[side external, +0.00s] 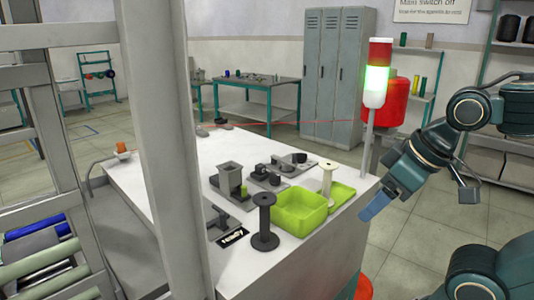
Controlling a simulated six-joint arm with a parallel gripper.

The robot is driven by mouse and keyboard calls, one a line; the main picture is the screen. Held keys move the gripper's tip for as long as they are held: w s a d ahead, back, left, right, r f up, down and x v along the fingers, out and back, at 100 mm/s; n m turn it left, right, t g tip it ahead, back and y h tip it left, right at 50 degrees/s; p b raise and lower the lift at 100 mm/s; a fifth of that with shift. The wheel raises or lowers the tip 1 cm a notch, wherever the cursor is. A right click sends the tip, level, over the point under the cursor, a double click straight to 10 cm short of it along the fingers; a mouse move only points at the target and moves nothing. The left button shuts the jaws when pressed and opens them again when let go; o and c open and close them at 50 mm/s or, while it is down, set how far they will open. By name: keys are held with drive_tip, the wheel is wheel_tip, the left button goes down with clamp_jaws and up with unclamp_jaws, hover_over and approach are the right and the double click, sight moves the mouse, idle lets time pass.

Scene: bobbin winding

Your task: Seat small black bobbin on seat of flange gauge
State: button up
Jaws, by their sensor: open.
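A black bobbin (264,222) stands upright on the white worktable (290,262), near its front edge and left of the green bin. It is the only clearly black bobbin I can make out. Small dark grey fixtures stand behind it; I cannot tell for certain which one is the flange gauge. A low dark fixture (222,219) with a small plate lies just left of the bobbin. My gripper (368,213), with blue fingers, is open and empty. It hangs beyond the table's right edge, well to the right of the bobbin and apart from it.
A green bin (298,226) and a lower green tray (345,196) with a cream bobbin (327,176) lie between my gripper and the black bobbin. A lit signal tower (377,75) rises at the table's right corner. A grey post (165,130) hides part of the table's left.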

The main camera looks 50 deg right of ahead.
idle(0.3)
drive_tip(key=shift+c, duration=1)
wheel_tip(320, 180, up, 9)
drive_tip(key=m+g, duration=0.6)
drive_tip(key=m, duration=1.2)
hover_over(264, 198)
drive_tip(key=shift+f, duration=0.1)
drive_tip(key=shift+f, duration=0.2)
drive_tip(key=shift+f, duration=3.6)
drive_tip(key=c, duration=0.6)
